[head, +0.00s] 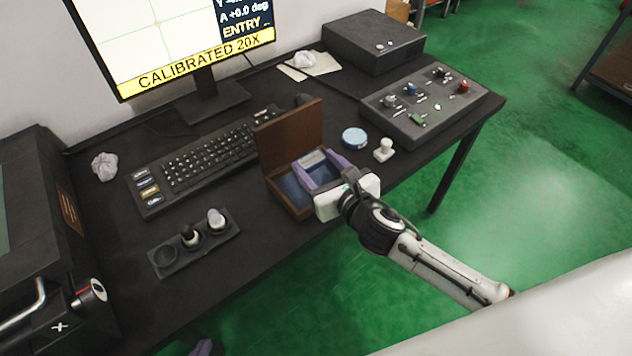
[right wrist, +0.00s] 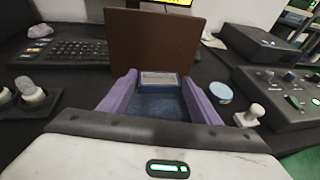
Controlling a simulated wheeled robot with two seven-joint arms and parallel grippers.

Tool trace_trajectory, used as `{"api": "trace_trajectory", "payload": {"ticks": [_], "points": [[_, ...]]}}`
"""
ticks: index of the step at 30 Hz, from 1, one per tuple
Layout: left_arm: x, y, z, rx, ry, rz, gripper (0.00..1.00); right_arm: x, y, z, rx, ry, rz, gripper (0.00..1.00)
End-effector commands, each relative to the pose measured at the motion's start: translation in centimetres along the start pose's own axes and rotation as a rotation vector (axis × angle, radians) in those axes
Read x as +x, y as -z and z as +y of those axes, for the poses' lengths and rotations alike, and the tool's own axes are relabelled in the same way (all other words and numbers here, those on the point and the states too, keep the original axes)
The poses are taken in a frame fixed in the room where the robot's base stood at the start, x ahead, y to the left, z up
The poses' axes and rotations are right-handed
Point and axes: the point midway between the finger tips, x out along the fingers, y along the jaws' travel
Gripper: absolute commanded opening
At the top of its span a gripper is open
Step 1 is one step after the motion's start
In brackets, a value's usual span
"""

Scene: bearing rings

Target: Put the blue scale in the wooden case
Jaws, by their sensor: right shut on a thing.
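The wooden case (head: 290,130) stands open near the table's front edge, its brown lid upright at the back and its inside lined blue. The right wrist view shows its lid (right wrist: 155,42) behind my fingers. My right gripper (head: 318,166) reaches over the case with purple fingers. It is shut on the blue scale (right wrist: 158,79), a small blue-edged piece with a pale grey face between the fingertips. I cannot tell whether the scale touches the case floor.
A round blue-topped tin (head: 354,138) and a white knobbed piece (head: 384,150) stand right of the case. A keyboard (head: 200,160) and a dark holder (head: 194,246) lie to the left. A control box (head: 430,108) is at the right.

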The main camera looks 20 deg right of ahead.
Motion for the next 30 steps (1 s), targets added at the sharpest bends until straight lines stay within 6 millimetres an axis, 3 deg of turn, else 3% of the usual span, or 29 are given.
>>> {"api": "trace_trajectory", "payload": {"ticks": [12, 30], "points": [[1.3, -1.3, -0.2, 0.000, 0.000, 0.000, 0.00, 1.4, 4.7, 0.1, 0.003, 0.000, 0.001, 0.30], [1.8, -1.8, -0.3, 0.000, 0.001, -0.002, 0.00, 1.8, 5.8, 0.0, -0.003, 0.000, -0.001, 0.30]]}}
